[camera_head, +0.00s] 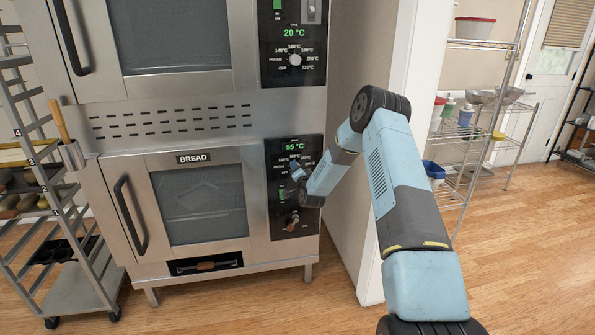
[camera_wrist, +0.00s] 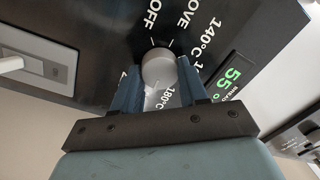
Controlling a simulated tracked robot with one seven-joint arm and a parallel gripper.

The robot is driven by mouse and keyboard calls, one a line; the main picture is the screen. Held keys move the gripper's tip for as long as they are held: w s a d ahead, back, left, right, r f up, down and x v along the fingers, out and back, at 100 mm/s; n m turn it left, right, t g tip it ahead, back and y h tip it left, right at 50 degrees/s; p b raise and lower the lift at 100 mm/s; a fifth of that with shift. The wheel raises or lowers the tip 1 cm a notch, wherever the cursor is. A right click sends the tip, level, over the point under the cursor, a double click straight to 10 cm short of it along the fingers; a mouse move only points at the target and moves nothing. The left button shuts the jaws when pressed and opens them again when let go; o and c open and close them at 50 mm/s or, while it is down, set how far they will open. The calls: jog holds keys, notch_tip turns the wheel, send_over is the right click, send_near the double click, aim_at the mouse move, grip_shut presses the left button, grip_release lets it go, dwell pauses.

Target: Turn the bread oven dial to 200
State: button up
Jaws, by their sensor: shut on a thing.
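The bread oven (camera_head: 255,245) is the lower unit, with a "BREAD" label on its door and a green display (camera_head: 294,146) reading 55 °C. In the wrist view the silver round dial (camera_wrist: 158,67) sits on the black panel, with OFF, 140 °C and 180 °C printed around it. My gripper (camera_wrist: 157,82) has its two blue fingers on either side of the dial, shut on it. In the head view my gripper (camera_head: 299,173) is at the panel and covers the dial. The 200 mark and the dial's exact setting cannot be read.
An upper oven with its own dial (camera_head: 295,59) and a display reading 20 °C is above. A second knob (camera_head: 291,220) is lower on the bread panel. A white switch (camera_wrist: 35,65) is beside the dial. A tray rack (camera_head: 75,285) stands left; a wall corner is close right.

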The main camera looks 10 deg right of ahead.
jog(key=shift+d+f+m, duration=0.2)
jog(key=shift+d+m, duration=0.05)
jog(key=shift+m, duration=0.05)
jog(key=o, duration=1.1)
jog(key=shift+a, duration=0.15)
jog(key=shift+c, duration=0.2)
jog(key=shift+r, duration=0.1)
jog(key=shift+s, duration=0.1)
jog(key=s, duration=1.3)
jog(key=shift+s+d+f, duration=0.25)
jog(key=shift+d+f, duration=0.05)
jog(key=shift+f, duration=0.05)
